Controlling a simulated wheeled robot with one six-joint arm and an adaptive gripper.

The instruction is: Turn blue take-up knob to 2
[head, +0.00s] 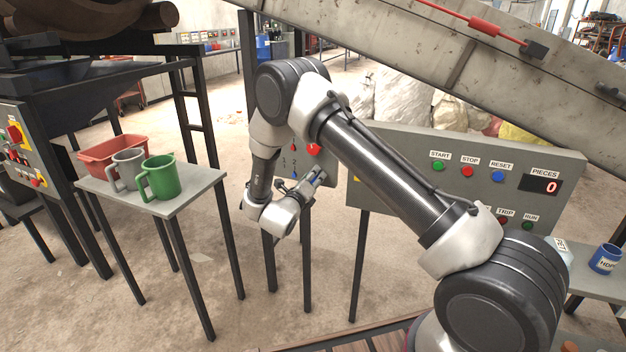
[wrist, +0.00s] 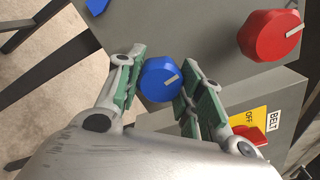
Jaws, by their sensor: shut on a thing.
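The blue take-up knob (wrist: 158,80) is a round blue dial with a pale pointer line, on a grey panel (wrist: 190,35). The line points to the upper right in the wrist view. My gripper (wrist: 160,70) is shut on it, one green-padded finger on each side. In the head view, my gripper (head: 312,184) is at the small panel behind my arm, and the knob is largely hidden there. I cannot read a scale number at the pointer.
A larger red knob (wrist: 270,35) is close by on the same panel. A yellow belt switch plate with a red knob (wrist: 250,132) is near my right finger. A small table (head: 190,200) with a green mug (head: 160,178), grey mug (head: 127,168) and red bin (head: 105,150) stands left.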

